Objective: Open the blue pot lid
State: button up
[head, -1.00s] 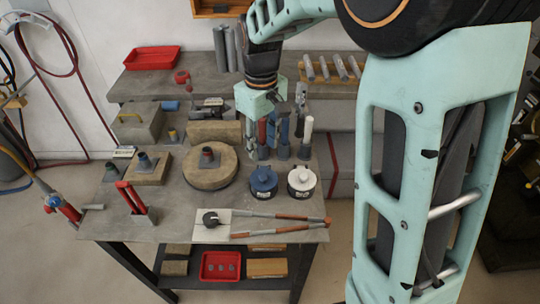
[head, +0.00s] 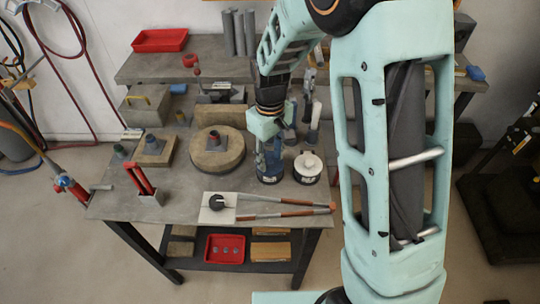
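The blue pot (head: 270,177) stands upright on the grey workbench, near the middle of its right half. My gripper (head: 268,158) points down from above, right over the blue pot, with its fingers at the lid. The fingers and wrist hide most of the blue lid and its knob. I cannot tell whether the fingers touch the lid, or whether they are open or shut. The lid appears to be still on the pot.
A white-lidded pot (head: 308,168) stands close on the right. A round wooden block (head: 218,160) is to the left. Long-handled tongs (head: 280,215) lie in front. A red-handled tool (head: 140,180) stands at the far left. Upright tools stand close behind my gripper.

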aim_at(271, 152)
jog(key=shift+c, duration=0.7)
grip_shut()
jog(key=shift+r, duration=0.15)
jog(key=g+p, duration=0.1)
jog(key=p, duration=0.1)
jog(key=shift+w+r+p, duration=0.3)
jog(key=shift+w+r, duration=0.05)
jog(key=shift+r, duration=0.05)
jog(key=shift+w+r+g+p, duration=0.3)
jog(key=shift+w+g+p, duration=0.05)
jog(key=shift+g+p, duration=0.55)
jog(key=w+g+p, duration=0.1)
jog(key=w+g, duration=0.1)
jog(key=g, duration=0.1)
jog(key=shift+d+r+p, duration=0.1)
jog(key=shift+r+p, duration=0.15)
jog(key=shift+p, duration=0.15)
jog(key=shift+w+r+g+b, duration=0.1)
jog(key=shift+w+g+b, duration=0.35)
jog(key=shift+g, duration=0.45)
jog(key=shift+w+r+g+b, duration=0.1)
jog(key=shift+w+g+b, duration=0.3)
jog(key=shift+g, duration=0.5)
jog(key=shift+w, duration=0.2)
